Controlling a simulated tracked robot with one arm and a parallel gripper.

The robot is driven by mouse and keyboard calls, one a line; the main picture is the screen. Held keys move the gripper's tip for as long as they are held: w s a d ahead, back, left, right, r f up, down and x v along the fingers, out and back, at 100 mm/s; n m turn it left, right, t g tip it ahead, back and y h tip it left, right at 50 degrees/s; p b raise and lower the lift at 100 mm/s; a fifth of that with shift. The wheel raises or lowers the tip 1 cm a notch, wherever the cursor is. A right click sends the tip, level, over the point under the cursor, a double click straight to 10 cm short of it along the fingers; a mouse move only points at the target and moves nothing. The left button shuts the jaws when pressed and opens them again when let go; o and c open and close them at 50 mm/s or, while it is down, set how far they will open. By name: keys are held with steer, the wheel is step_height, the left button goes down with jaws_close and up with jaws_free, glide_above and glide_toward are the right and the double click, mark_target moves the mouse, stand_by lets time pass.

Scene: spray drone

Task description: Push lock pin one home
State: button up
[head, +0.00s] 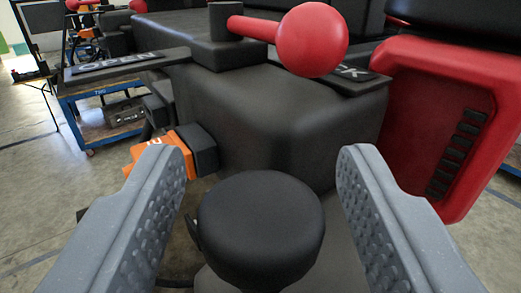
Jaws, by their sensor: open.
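A red pin with a round ball head (312,40) lies across the upper middle of the view. Its shaft runs left into a small black block (226,22) on the dark body (270,110). Some shaft shows between block and ball. I cannot tell from any marking whether this is pin one. My gripper (260,155) is open, with a grey ridged finger on each side. The fingertips appear below the ball in the picture, and nothing is held. A black round cap (262,225) stands between the fingers, apart from both.
A red panel with black slots (430,115) stands close on the right. Smaller red knobs (85,4) show at the upper left. An orange part (160,155) is near the left finger. A blue cart (105,110) stands on open floor behind.

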mark_target(259, 278)
steer(key=shift+w, duration=0.15)
jaws_close()
steer(key=shift+f+b, duration=0.9)
steer(key=shift+f, duration=0.7)
jaws_free()
steer(key=s+b, duration=0.1)
steer(key=s, duration=1.2)
steer(key=shift+s+b, duration=0.35)
steer(key=shift+s, duration=0.05)
